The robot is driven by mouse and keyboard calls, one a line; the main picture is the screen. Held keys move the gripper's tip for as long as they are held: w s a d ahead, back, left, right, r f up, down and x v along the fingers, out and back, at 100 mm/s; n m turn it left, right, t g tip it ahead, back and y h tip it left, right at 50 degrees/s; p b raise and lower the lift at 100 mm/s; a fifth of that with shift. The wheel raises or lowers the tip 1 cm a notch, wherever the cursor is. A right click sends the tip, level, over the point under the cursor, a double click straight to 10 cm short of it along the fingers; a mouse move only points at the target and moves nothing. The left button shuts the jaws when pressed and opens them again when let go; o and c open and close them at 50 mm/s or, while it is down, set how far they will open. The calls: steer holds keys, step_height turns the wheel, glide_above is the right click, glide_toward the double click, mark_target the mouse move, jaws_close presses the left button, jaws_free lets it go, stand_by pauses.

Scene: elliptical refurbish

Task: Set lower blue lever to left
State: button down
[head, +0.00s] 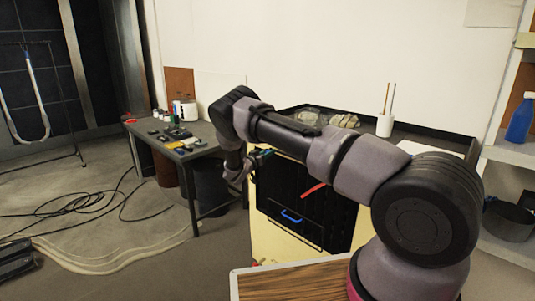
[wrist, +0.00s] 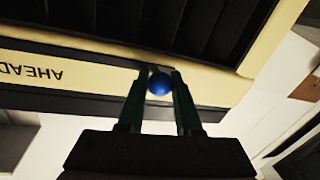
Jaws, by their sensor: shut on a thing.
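A round blue knob (wrist: 160,84), the end of a blue lever, sits between the two dark green fingers of my gripper (wrist: 160,76) in the wrist view. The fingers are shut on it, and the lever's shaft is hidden. In the head view my gripper (head: 263,156) is at the upper left of the cream cabinet's dark slotted front, and the knob cannot be made out there.
The cream cabinet (head: 266,238) carries a blue handle (head: 291,216) and a red lever (head: 313,190). The word AHEAD (wrist: 32,71) shows upside down on its panel. A grey table (head: 205,143) with small items stands to the left. Cables (head: 75,205) lie on the floor.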

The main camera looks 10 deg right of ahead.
steer(key=shift+w+a+r, duration=0.1)
steer(key=shift+a, duration=0.05)
steer(key=c, duration=0.6)
jaws_free()
steer(key=shift+w, duration=0.1)
steer(key=v, duration=1)
steer(key=shift+s+a, duration=0.25)
steer(key=shift+s, duration=0.1)
